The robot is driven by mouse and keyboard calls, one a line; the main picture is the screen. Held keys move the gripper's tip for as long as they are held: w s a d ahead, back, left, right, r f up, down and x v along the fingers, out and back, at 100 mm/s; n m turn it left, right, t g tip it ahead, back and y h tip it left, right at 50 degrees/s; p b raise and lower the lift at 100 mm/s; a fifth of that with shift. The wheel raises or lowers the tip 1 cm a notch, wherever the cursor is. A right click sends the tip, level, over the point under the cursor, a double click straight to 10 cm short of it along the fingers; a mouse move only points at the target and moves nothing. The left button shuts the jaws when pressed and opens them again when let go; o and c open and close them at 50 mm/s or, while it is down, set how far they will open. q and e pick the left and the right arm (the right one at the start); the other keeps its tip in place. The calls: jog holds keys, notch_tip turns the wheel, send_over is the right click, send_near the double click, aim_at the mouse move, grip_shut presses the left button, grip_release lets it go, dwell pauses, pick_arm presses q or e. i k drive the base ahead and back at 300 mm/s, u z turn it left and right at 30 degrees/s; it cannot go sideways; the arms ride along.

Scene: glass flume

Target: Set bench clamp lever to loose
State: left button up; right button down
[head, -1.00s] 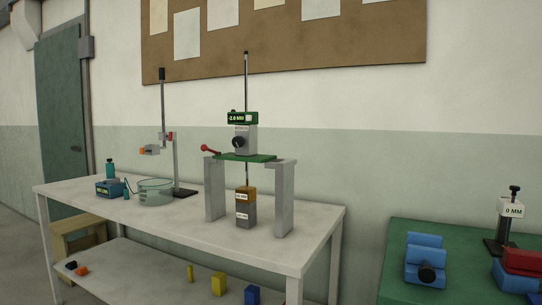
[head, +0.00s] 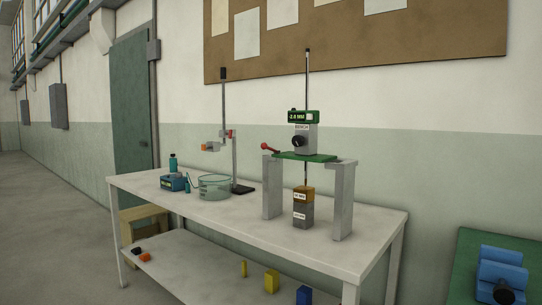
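The bench clamp (head: 304,138) is a grey block with a black knob and a green display on top. It sits on a green plate (head: 305,156) laid across two grey uprights on the white table. A red lever with a round red end (head: 266,146) sticks out to the left at the plate's height. A thin rod runs up through the clamp. Neither of my grippers shows in the head view.
The white table (head: 370,243) also holds a glass bowl (head: 214,187), a blue box (head: 174,182), a bottle and a stand (head: 234,160). Its lower shelf carries small coloured blocks. A green table (head: 466,278) with a blue vise (head: 500,272) stands at right. Open floor lies at left.

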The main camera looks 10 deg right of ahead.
aim_at(263, 146)
jog(key=z, duration=0.1)
jog(key=i, duration=1)
jog(key=u, duration=0.1)
